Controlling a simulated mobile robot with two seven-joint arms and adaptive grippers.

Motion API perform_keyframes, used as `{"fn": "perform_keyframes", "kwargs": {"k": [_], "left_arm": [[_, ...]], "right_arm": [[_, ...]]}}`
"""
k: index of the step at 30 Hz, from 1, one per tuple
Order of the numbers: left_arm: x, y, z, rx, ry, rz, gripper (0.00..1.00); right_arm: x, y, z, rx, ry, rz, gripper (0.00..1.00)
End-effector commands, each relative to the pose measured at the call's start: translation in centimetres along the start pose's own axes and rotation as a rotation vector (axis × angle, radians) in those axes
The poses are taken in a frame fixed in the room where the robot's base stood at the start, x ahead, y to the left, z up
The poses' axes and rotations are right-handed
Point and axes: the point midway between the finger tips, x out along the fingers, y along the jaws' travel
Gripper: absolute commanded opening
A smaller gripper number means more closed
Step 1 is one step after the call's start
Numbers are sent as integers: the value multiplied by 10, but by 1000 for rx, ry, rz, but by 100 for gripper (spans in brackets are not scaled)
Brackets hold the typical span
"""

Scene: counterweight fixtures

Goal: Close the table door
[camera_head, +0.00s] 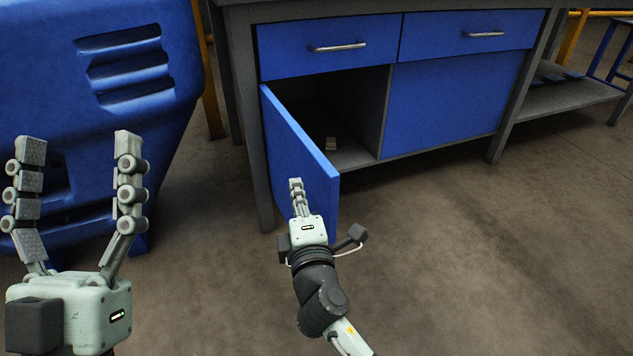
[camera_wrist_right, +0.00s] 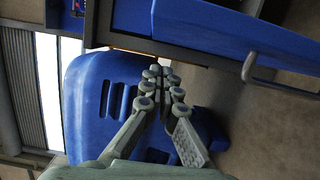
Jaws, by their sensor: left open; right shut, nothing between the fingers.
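The table door (camera_head: 297,139) is a blue panel on the left cabinet of the grey-framed table (camera_head: 262,190). It stands wide open, swung out toward me from its left side, with its free edge at the right. The dark compartment (camera_head: 357,105) behind it is exposed. My right gripper (camera_head: 295,183) is shut and empty, with its fingers overlapping the lower outer face of the door; I cannot tell whether they touch. In the right wrist view the shut fingers (camera_wrist_right: 165,72) point toward blue surfaces. My left gripper (camera_head: 80,150) is open and empty at the far left, away from the door.
Two blue drawers with metal handles, left (camera_head: 330,47) and right (camera_head: 475,34), are shut above. The right lower panel (camera_head: 450,100) is flush. A large blue plastic body (camera_head: 100,120) stands left. The floor (camera_head: 480,260) at right is clear.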

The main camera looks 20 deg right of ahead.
Motion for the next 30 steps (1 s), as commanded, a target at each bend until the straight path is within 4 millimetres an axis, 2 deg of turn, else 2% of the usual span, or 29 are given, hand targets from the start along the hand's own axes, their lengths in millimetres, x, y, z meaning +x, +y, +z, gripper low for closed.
{"fn": "perform_keyframes", "kwargs": {"k": [3,7,23,26,30], "left_arm": [[0,0,2,-1,-17,1,73],[0,1,4,-2,-28,1,73],[1,1,5,-1,-33,1,73],[2,1,5,-1,-39,1,73],[2,2,11,-5,-87,1,73]], "right_arm": [[6,0,19,-3,0,0,0],[9,0,32,-1,1,0,0],[10,0,40,1,3,-1,0],[11,0,45,-1,12,0,0],[15,1,62,-5,46,0,0]]}}
